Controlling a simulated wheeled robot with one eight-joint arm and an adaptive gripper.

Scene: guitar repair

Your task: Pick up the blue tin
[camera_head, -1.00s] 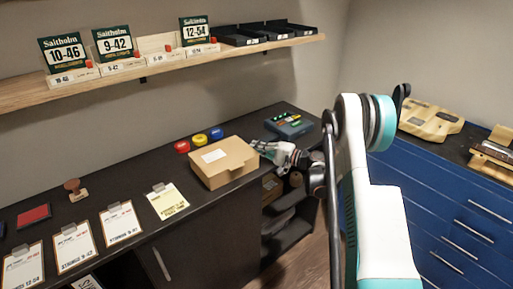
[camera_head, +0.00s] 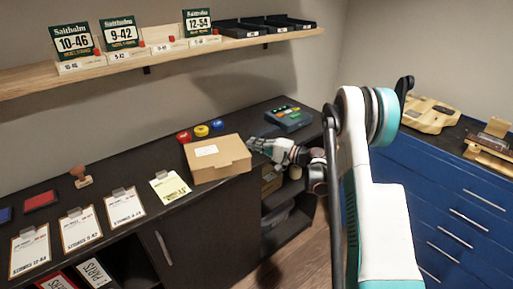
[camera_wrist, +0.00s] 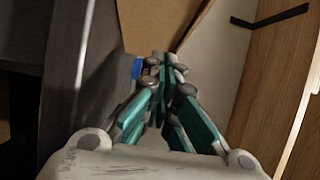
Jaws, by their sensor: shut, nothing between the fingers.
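The blue tin (camera_head: 217,125) is a small round tin on the dark counter. It stands in a short row with a yellow tin (camera_head: 202,131) and a red tin (camera_head: 184,137), behind the cardboard box (camera_head: 232,166). My gripper (camera_head: 255,143) is at the box's right end, in front of and to the right of the blue tin and apart from it. In the wrist view its fingers (camera_wrist: 165,58) are together with nothing between them. A blue patch (camera_wrist: 137,68) shows just left of the fingertips there, partly hidden; I cannot tell whether it is the tin.
A dark blue device (camera_head: 288,118) stands on the counter behind my gripper. The cardboard box blocks the front of the tins. Clipboards (camera_head: 124,205) and a stamp (camera_head: 81,177) lie to the left. A wooden shelf (camera_head: 150,62) hangs above. Blue drawers (camera_head: 440,200) stand at right.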

